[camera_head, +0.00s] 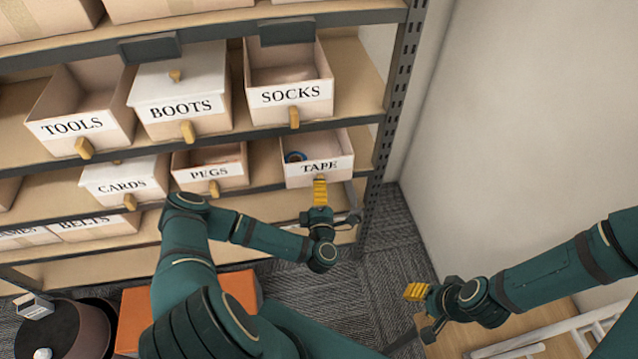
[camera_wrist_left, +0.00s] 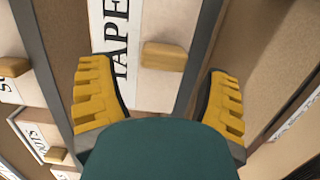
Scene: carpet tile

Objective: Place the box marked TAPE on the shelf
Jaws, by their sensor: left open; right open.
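The box marked TAPE (camera_head: 320,169) is a pale open box with a blue ring-shaped item inside. It sits at the right end of the shelf (camera_head: 364,152), its front near the shelf's edge. My left gripper (camera_head: 320,192) is open and empty in front of the box's lower front. In the left wrist view, the box's label (camera_wrist_left: 116,48) and tan knob (camera_wrist_left: 164,56) show ahead of the open fingers (camera_wrist_left: 158,75), with the knob between them. Whether anything touches is unclear. My right gripper (camera_head: 416,292) is open and empty, low at the right, away from the shelf.
The PEGS box (camera_head: 210,170) and CARDS box (camera_head: 124,182) stand left of the TAPE box. The SOCKS box (camera_head: 290,94) is on the board above. A rack post (camera_head: 392,110) and white wall (camera_head: 500,110) bound the right. An orange box (camera_head: 135,315) is on the floor.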

